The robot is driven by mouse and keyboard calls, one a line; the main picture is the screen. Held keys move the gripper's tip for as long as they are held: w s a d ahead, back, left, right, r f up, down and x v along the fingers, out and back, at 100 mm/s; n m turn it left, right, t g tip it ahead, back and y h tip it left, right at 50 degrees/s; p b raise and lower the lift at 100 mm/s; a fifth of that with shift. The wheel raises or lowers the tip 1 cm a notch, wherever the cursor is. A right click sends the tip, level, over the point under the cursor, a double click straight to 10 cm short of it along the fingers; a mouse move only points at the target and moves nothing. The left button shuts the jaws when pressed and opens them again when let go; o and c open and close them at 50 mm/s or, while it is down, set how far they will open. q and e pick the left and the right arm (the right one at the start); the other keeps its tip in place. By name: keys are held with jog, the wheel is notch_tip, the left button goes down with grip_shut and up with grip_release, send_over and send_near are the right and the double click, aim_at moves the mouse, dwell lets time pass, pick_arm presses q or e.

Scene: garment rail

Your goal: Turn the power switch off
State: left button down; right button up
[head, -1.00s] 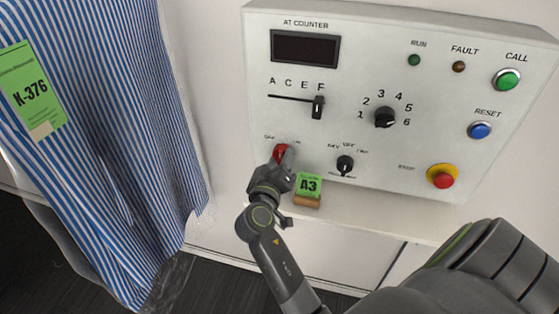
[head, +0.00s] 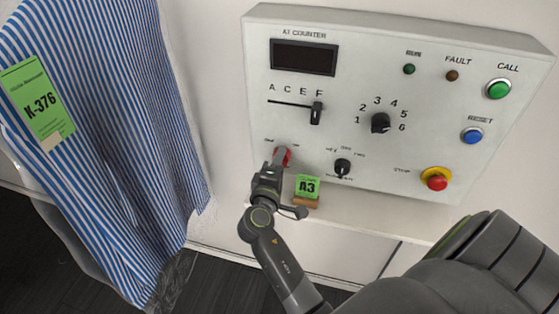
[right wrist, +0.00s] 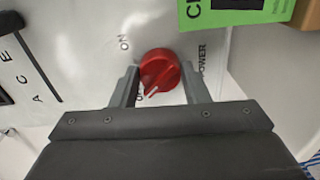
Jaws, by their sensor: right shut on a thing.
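The red round power switch (head: 286,155) is at the lower left of the control panel, partly hidden by my right gripper (head: 278,160). In the right wrist view the power switch (right wrist: 160,66) sits between the two fingers of my right gripper (right wrist: 161,86), which is shut on it. Its pale pointer line slants to the lower left, toward a partly hidden label starting with "O". The "ON" label is up and left of the knob. My left gripper is not in view.
A mode knob (head: 342,168) and red stop button (head: 437,180) lie further right. A striped garment (head: 110,130) hangs at left.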

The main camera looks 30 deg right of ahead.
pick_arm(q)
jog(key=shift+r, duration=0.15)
pick_arm(e)
jog(key=shift+n, duration=0.4)
jog(key=o, duration=1)
jog(key=shift+c, duration=0.2)
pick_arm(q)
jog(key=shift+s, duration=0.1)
